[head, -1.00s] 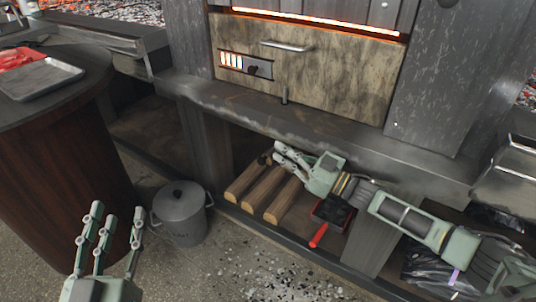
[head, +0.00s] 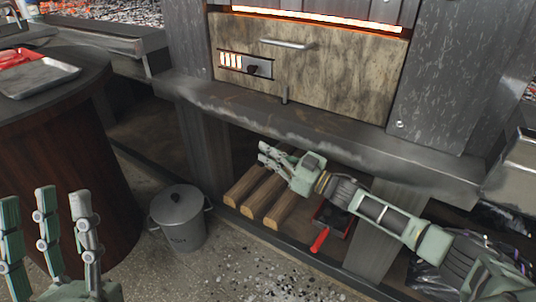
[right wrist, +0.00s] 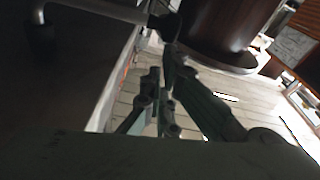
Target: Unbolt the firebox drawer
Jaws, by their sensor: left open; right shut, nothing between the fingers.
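The firebox drawer front (head: 345,78) is a mottled beige panel set in the dark grill body, with a metal bar handle (head: 287,43). A small plate with glowing slots and a dark knob (head: 252,69) is on its left part. My left gripper (head: 46,195) is open and empty at lower left, far from the drawer.
The thick ledge (head: 310,128) juts out between my right gripper and the drawer. Split logs (head: 265,198) and a red-handled tool (head: 320,240) lie below. A lidded metal bin (head: 179,218) stands on the floor. A round table (head: 60,95) with a tray is left.

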